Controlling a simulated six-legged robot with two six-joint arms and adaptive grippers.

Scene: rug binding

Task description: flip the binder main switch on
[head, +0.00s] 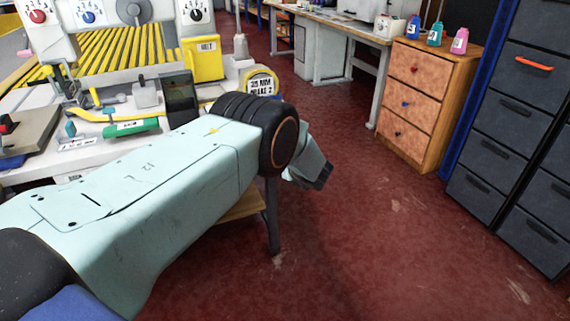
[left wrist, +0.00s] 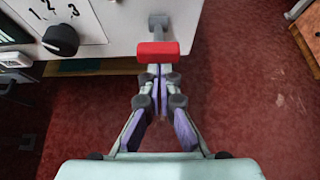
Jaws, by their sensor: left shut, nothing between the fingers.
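A red lever handle (left wrist: 158,51) on a grey stem (left wrist: 158,22) sticks out from the edge of a white panel (left wrist: 120,35) in the left wrist view; it looks like the main switch. My left gripper (left wrist: 157,74) is shut and empty, its fingertips just below the red handle in the picture. I cannot tell whether they touch it. The binder (head: 120,45) stands at the upper left. My right gripper is in neither view.
A black knob (left wrist: 60,40) with a numbered dial sits left of the lever. On the bench lie a green tool (head: 132,127) and a yellow tape roll (head: 261,83). A wooden drawer unit (head: 420,95) and dark drawers (head: 500,135) stand right. Red floor (head: 400,250) between is clear.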

